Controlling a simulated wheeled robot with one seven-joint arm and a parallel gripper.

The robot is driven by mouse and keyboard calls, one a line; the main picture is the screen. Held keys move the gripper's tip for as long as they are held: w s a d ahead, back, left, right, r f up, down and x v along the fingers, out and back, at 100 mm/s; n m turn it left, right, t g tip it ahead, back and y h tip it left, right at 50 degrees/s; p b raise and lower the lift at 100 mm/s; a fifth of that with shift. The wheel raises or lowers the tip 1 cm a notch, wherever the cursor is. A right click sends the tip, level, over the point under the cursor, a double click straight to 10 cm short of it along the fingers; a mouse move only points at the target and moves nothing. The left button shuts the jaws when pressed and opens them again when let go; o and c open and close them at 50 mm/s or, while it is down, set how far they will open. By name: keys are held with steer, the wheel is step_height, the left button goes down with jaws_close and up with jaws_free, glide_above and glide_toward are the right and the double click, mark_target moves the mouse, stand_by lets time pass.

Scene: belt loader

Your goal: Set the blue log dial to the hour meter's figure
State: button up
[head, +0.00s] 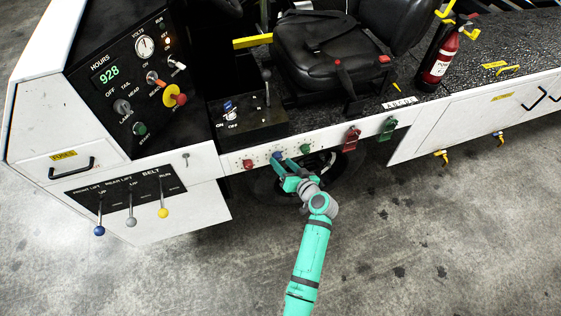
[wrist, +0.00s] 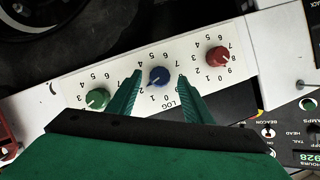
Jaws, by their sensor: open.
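The hour meter (head: 109,74) on the black dash panel shows 928 in green digits. The blue log dial (head: 278,155) sits on the white strip below the seat, between a red dial (head: 247,163) and a green dial (head: 305,149). In the wrist view the blue dial (wrist: 159,76) has figures around it and "LOG" beside it, seen upside down. I cannot clearly read which figure it points to. My gripper (head: 284,172) is open. In the wrist view its fingers (wrist: 159,82) stand on either side of the blue dial; contact cannot be told.
The red dial (wrist: 217,57) and green dial (wrist: 97,98) flank the fingers closely. Red (head: 351,139) and green (head: 388,128) hinged covers are further right on the strip. Belt and lift levers (head: 131,217) stick out at lower left. The concrete floor in front is clear.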

steer(key=v, duration=0.9)
steer(key=shift+f, duration=0.1)
steer(key=s+f+m+h, duration=0.1)
steer(key=s+f+h, duration=0.25)
steer(key=s, duration=0.75)
steer(key=s+f+m+h, duration=0.1)
steer(key=s+f+h, duration=0.25)
steer(key=s, duration=0.75)
steer(key=s+a+r+n+t, duration=0.1)
steer(key=s+a+r, duration=0.1)
steer(key=s+r, duration=0.6)
steer(key=s+a+r+t, duration=0.2)
steer(key=s+a+r, duration=0.1)
steer(key=s+r, duration=0.5)
steer(key=shift+s+a+n, duration=0.3)
steer(key=shift+s+n, duration=0.1)
steer(key=shift+s, duration=0.2)
